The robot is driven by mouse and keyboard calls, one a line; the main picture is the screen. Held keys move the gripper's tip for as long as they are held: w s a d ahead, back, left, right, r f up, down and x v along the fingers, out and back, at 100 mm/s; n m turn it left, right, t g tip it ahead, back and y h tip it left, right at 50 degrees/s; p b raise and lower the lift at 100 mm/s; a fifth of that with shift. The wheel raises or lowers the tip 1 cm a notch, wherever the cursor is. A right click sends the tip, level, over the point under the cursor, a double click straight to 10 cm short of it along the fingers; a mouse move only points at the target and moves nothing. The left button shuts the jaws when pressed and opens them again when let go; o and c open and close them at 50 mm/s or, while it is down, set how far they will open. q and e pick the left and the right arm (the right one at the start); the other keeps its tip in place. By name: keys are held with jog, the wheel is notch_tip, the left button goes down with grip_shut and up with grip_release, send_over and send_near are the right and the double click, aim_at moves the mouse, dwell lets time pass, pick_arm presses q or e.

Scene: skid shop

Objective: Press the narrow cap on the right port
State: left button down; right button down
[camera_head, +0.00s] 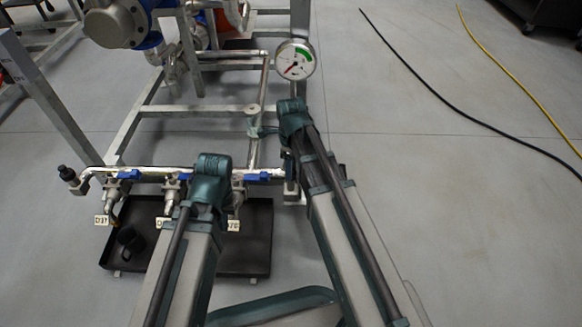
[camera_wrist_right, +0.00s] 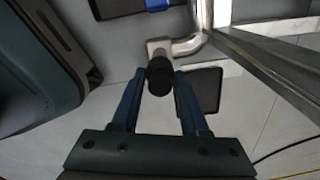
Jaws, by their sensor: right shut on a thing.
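A narrow black cap (camera_wrist_right: 160,76) is between the fingertips of my right gripper (camera_wrist_right: 159,84) in the right wrist view. The gripper is shut on it. The cap is at the end of a metal elbow pipe (camera_wrist_right: 185,45), the right port; I cannot tell how far down it sits. In the head view my right arm hides this port and cap. My left gripper (camera_head: 210,180) is over the middle of the pipe manifold (camera_head: 150,171); its fingers are hidden. Another black cap (camera_head: 66,172) is on the manifold's left end.
A black tray (camera_head: 258,240) lies below the manifold, with a black cylindrical piece (camera_head: 128,238) in it. Blue-handled valves (camera_head: 128,174) and tags line the manifold. A gauge (camera_head: 295,60) stands behind my right arm.

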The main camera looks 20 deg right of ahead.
jog(key=shift+f, duration=0.1)
dwell(0.7)
grip_release()
dwell(0.4)
jog(key=shift+r+p, duration=3.5)
jog(key=shift+r, duration=0.05)
grip_shut()
